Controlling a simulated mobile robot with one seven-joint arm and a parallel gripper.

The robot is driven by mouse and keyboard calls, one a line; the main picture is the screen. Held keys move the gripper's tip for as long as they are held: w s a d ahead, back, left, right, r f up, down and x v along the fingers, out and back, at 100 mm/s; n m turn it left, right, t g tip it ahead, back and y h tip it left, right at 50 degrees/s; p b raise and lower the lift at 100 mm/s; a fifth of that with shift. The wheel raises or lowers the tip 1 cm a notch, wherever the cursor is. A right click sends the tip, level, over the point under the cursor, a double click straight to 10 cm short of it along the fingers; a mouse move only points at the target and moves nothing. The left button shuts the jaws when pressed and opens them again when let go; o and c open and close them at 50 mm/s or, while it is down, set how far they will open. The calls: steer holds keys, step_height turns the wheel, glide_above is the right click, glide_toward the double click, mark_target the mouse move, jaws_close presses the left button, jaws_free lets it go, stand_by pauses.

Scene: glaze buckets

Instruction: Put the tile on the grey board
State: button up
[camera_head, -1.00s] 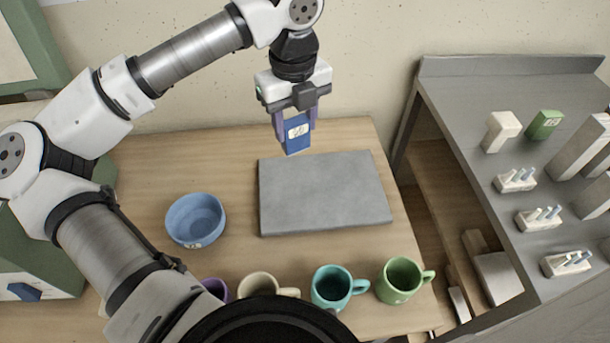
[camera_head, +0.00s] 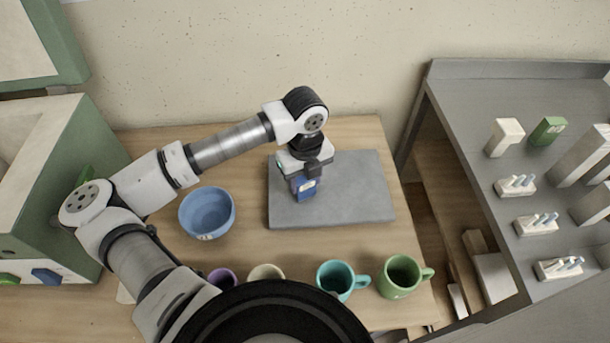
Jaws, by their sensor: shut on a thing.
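The tile (camera_head: 306,190) is a small blue block with a pale label on its face. My gripper (camera_head: 304,180) is shut on it and holds it upright. The tile is over the left part of the grey board (camera_head: 355,190), a flat rectangular slab on the wooden table. I cannot tell whether the tile's lower edge touches the board. My gripper and wrist hide part of the board's back left area.
A blue bowl (camera_head: 207,213) stands left of the board. A teal mug (camera_head: 341,280), a green mug (camera_head: 401,277), a cream mug (camera_head: 266,272) and a purple mug (camera_head: 223,279) stand along the front. A grey bench (camera_head: 480,120) is at the right.

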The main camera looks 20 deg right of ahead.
mark_target(305, 179)
steer(key=shift+f, duration=0.2)
steer(key=o, duration=1.1)
steer(key=shift+c, duration=0.2)
steer(key=shift+r, duration=0.1)
step_height(305, 179, up, 12)
steer(key=b, duration=0.2)
steer(key=shift+r, duration=0.1)
